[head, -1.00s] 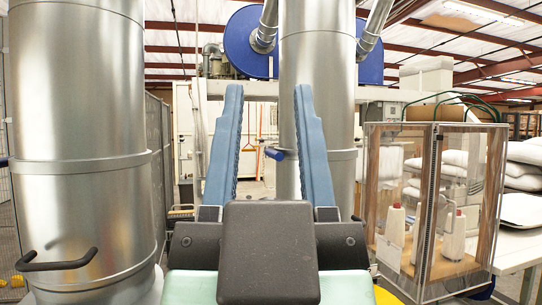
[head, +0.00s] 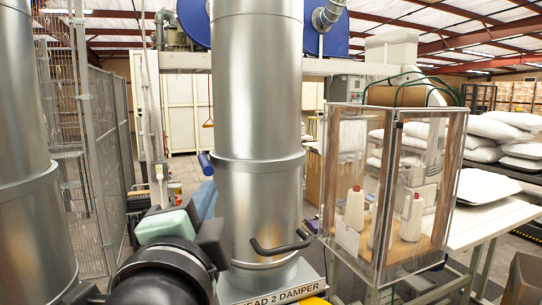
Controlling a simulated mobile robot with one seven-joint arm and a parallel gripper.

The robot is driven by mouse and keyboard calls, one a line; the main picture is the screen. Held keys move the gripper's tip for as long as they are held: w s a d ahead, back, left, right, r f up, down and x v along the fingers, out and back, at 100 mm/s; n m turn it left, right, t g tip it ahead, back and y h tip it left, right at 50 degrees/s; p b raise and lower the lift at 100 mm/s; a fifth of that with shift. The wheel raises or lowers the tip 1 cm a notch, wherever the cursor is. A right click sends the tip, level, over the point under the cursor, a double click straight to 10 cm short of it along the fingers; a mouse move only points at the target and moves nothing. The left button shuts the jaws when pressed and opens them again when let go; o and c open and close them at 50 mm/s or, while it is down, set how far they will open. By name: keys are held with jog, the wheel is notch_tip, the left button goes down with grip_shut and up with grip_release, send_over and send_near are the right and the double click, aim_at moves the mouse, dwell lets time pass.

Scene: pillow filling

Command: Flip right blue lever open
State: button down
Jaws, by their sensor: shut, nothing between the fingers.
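A blue lever (head: 205,163) sticks out at the left side of the middle silver duct (head: 257,120), at about the height of its collar; it is small and its mounting is hidden. My gripper (head: 203,199) is at the lower left of the head view, just below the lever in the picture. Its blue fingers are partly hidden by its own dark body. It is shut with nothing held. I cannot tell how far it is from the lever in depth.
A black handle (head: 282,243) sits low on the middle duct, above a "HEAD 2 DAMPER" label (head: 285,295). Another silver duct (head: 30,180) stands at the left edge. A clear cabinet (head: 390,200) with white cones is on the right. A mesh fence (head: 100,160) stands at left.

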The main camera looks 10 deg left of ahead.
aim_at(205, 163)
dwell(0.3)
jog(key=shift+p+x, duration=1.95)
jog(key=shift+x, duration=3.05)
